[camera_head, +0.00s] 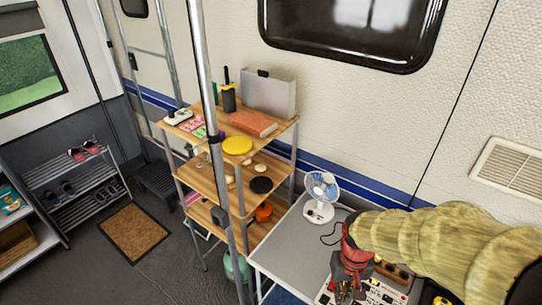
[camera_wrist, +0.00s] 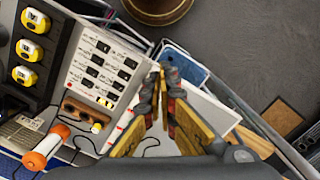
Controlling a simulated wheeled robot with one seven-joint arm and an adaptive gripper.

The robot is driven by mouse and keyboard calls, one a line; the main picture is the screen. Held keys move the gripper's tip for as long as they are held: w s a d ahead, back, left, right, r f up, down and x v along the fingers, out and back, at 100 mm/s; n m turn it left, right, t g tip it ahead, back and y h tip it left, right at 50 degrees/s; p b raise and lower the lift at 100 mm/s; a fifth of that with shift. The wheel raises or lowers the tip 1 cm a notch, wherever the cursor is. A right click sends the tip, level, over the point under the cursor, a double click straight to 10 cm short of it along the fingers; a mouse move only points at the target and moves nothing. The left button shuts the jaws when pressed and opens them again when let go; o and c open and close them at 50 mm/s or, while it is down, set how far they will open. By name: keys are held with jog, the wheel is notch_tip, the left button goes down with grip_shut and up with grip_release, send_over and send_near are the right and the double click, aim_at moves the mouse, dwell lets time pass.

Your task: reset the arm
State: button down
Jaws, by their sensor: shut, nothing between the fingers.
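My arm, in a yellowish sleeve, reaches in from the right in the head view. My gripper (camera_head: 348,292) points down over the front of the grey table (camera_head: 290,250). In the wrist view my gripper (camera_wrist: 161,80) shows its red and yellow fingers with the tips together. It is shut and nothing is held between the tips. Below the fingers in that view are a white panel with black switches (camera_wrist: 105,65) and pale surfaces whose details are partly hidden by the fingers.
A small fan (camera_head: 321,196) stands at the back of the table. A wooden shelf (camera_head: 270,130) with several items and a metal pole (camera_head: 207,90) stand to the left. Yellow tape measures (camera_wrist: 32,50) and an orange-and-white cylinder (camera_wrist: 45,150) lie left of the fingers. Open floor (camera_head: 170,275) lies left.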

jog(key=s+r+t+b, duration=0.2)
jog(key=s+r+t, duration=0.1)
jog(key=r, duration=0.5)
jog(key=s+r+t+b, duration=0.3)
jog(key=r, duration=0.5)
jog(key=shift+r, duration=0.15)
